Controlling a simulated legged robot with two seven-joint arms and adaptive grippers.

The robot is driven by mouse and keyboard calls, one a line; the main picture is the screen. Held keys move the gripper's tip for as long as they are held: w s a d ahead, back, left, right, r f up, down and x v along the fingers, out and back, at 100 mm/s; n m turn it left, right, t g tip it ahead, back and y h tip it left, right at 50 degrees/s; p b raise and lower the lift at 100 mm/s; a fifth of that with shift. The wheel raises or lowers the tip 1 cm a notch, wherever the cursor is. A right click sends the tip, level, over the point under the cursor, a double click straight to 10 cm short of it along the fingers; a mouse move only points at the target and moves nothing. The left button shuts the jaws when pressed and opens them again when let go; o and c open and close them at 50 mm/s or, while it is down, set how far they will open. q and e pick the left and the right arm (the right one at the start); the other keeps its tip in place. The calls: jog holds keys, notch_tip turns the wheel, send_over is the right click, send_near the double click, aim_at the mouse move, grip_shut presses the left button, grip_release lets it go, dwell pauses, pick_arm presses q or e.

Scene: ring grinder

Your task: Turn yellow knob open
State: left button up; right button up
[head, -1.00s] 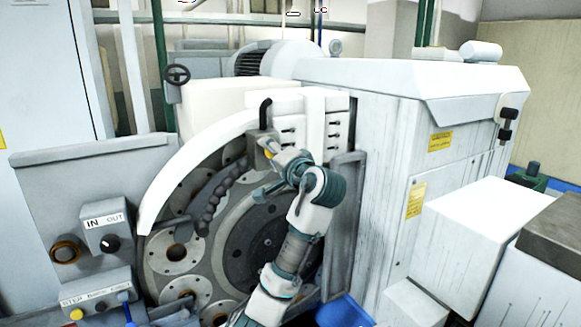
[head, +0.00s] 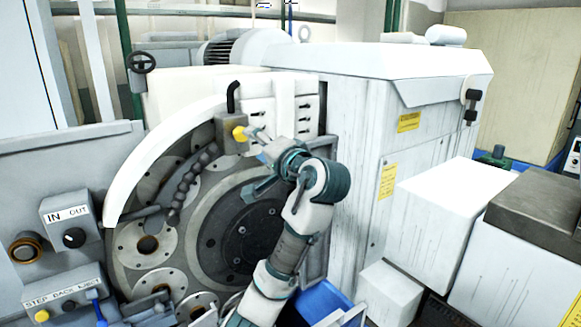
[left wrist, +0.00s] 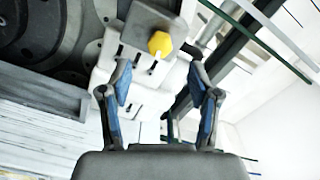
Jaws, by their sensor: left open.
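The yellow knob (head: 239,133) sits on a small grey block (head: 228,142) at the upper edge of the grinder's round face. My left gripper (head: 258,143) is just right of the knob in the head view, open and empty, with its fingers pointing toward it. In the left wrist view, the yellow knob (left wrist: 160,44) shows beyond the open fingers of my left gripper (left wrist: 166,78), roughly between them. The fingers look apart from the knob. My right gripper is in neither view.
A black hose (head: 233,97) rises from the grey block, and a dark segmented hose (head: 188,183) hangs left of it. A curved white guard (head: 150,165) borders the grinder face. The grinder's tall white housing (head: 350,150) stands right of my arm. A blue bin (head: 318,303) is low down.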

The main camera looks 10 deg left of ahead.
pick_arm(q)
jog(key=b+v, duration=0.2)
jog(key=v, duration=1)
dwell(0.5)
jog(key=shift+d, duration=0.1)
jog(key=v, duration=0.7)
jog(key=shift+d, duration=0.35)
